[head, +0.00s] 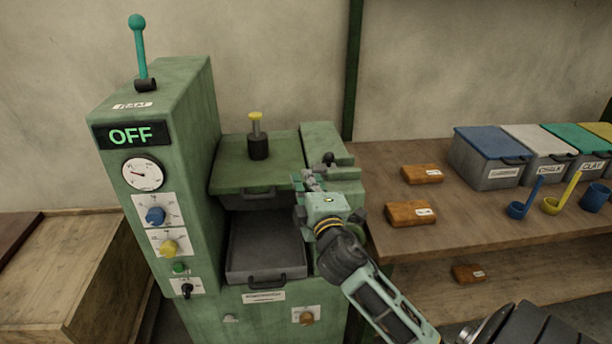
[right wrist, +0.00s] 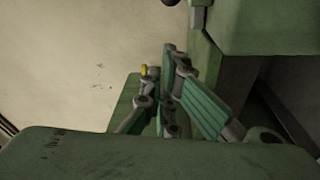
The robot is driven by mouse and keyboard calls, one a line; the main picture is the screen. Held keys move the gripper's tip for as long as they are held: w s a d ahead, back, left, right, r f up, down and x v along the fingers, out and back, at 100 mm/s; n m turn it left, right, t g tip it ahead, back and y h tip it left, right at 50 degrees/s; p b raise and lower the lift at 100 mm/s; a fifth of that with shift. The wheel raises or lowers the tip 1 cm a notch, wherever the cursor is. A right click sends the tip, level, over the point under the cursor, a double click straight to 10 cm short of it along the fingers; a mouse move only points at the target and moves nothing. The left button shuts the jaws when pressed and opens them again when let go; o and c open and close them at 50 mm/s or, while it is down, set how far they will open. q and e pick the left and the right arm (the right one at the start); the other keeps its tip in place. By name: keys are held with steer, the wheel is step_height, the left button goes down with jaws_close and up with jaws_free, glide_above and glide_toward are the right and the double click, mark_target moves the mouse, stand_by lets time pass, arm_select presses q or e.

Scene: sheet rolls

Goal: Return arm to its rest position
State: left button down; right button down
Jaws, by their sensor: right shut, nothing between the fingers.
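My right arm comes in from the lower right in the head view, and its gripper (head: 312,178) is beside the right block of the green machine (head: 190,140). The fingers are shut with nothing between them. In the right wrist view the gripper (right wrist: 172,105) shows close to green machine surfaces; I cannot tell whether it touches them. My left gripper is not in view.
The machine's display (head: 130,136) reads OFF. A grey drawer tray (head: 265,245) sits open below the lid. The wooden table (head: 465,200) holds orange-brown blocks (head: 411,213), lidded bins (head: 490,158) and ladles (head: 525,200). A wooden bench (head: 60,265) stands at left.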

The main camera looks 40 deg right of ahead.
stand_by(0.4)
steer(key=s+a+f+m+g+y, duration=0.2)
steer(key=s+a+f+m+g, duration=0.15)
steer(key=s+f, duration=0.4)
steer(key=s+a+f+m+g+y, duration=0.1)
steer(key=s+a+f+m+g, duration=0.3)
steer(key=f, duration=0.6)
steer(key=s+a+f+m+g+y, duration=0.1)
steer(key=s+a+f+g+y, duration=0.2)
steer(key=s+a, duration=0.5)
steer(key=s+a+f+m+g+y, duration=0.1)
steer(key=s+a+f+g+y, duration=0.15)
steer(key=s+a+f, duration=0.6)
steer(key=s+d+f+g, duration=0.1)
steer(key=s+f, duration=0.1)
steer(key=f, duration=0.8)
steer(key=s+d+f+g, duration=0.1)
steer(key=f, duration=1)
steer(key=s+d+f+g, duration=0.1)
steer(key=s+d+f, duration=0.2)
steer(key=s+f, duration=1.4)
steer(key=shift+s+f+n+h, duration=0.15)
steer(key=shift+s+n+h, duration=0.2)
steer(key=shift+s+h, duration=0.1)
